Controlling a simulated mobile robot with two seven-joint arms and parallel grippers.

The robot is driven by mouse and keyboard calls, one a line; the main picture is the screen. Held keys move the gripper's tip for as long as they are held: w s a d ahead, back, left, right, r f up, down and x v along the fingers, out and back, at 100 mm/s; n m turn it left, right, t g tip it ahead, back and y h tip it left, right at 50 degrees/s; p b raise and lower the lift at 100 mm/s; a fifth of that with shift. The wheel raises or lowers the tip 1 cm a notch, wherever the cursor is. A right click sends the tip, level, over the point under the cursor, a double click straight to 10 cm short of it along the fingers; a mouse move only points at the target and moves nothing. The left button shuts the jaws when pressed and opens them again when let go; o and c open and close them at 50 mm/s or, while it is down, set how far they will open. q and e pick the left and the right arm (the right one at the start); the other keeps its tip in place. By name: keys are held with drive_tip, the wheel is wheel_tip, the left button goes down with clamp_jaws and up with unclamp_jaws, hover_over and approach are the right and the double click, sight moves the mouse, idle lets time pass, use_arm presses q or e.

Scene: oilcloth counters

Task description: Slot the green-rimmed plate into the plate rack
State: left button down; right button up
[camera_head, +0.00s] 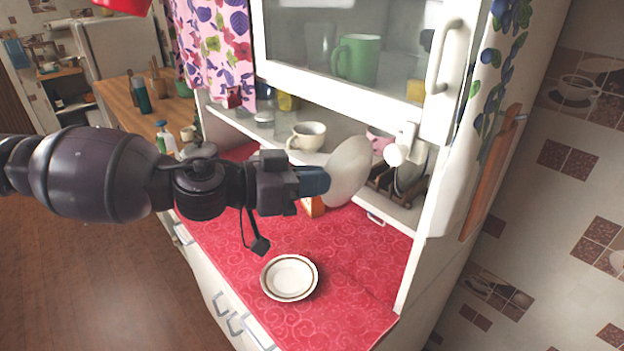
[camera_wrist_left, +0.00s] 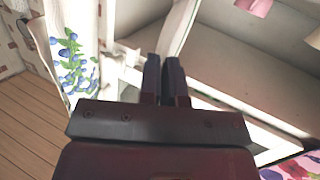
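My left gripper (camera_head: 318,180) reaches in from the left and is shut on a pale round plate (camera_head: 349,170), which stands up on edge in front of the cupboard's lower shelf. My right gripper is not in view.
A brown-ringed dish (camera_head: 289,278) lies on the red oilcloth counter (camera_head: 345,315). A cream cup (camera_head: 307,136) stands on the shelf left of the plate. A white cupboard door with a handle (camera_head: 443,55) is above, and a cupboard side wall (camera_head: 424,240) bounds the right.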

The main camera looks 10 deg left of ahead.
use_arm(q)
drive_tip(key=shift+w+d+f, duration=0.4)
drive_tip(key=shift+w+d, duration=0.95)
drive_tip(key=shift+w, duration=0.65)
drive_tip(key=shift+w+d+f, duration=0.35)
drive_tip(key=shift+w+d, duration=1)
drive_tip(key=shift+w, duration=0.7)
drive_tip(key=shift+w+d+f, duration=0.4)
drive_tip(key=shift+w+d, duration=0.95)
drive_tip(key=shift+w, duration=0.65)
drive_tip(key=shift+f, duration=0.1)
drive_tip(key=c, duration=1.2)
unclamp_jaws()
